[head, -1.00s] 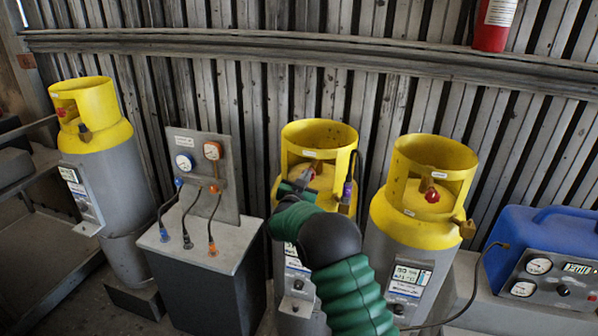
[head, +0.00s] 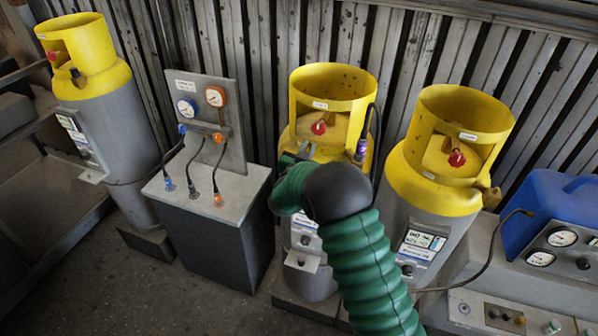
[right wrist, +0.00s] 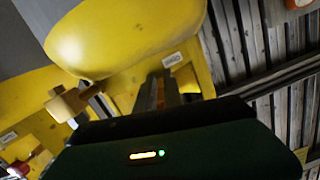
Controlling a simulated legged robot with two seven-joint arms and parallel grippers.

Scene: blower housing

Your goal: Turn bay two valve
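Three yellow-topped grey cylinders stand in the head view: left (head: 85,55), middle (head: 292,95) and right (head: 450,110). The middle one has a red valve knob (head: 319,127) inside its open collar; the right one has a similar knob (head: 456,158). I cannot read which bay each belongs to. My right gripper (head: 292,160) is in front of the middle cylinder's shoulder, below and left of its knob, apparently clear of it. In the right wrist view its fingers (right wrist: 166,92) point at yellow metal; their gap is unclear. My left gripper is out of view.
A grey gauge stand (head: 215,115) with hoses is left of the middle cylinder. A purple-fitted hose (head: 362,148) hangs at that cylinder's right side. A blue machine (head: 545,210) stands at the right. Bare floor (head: 150,290) shows at lower left.

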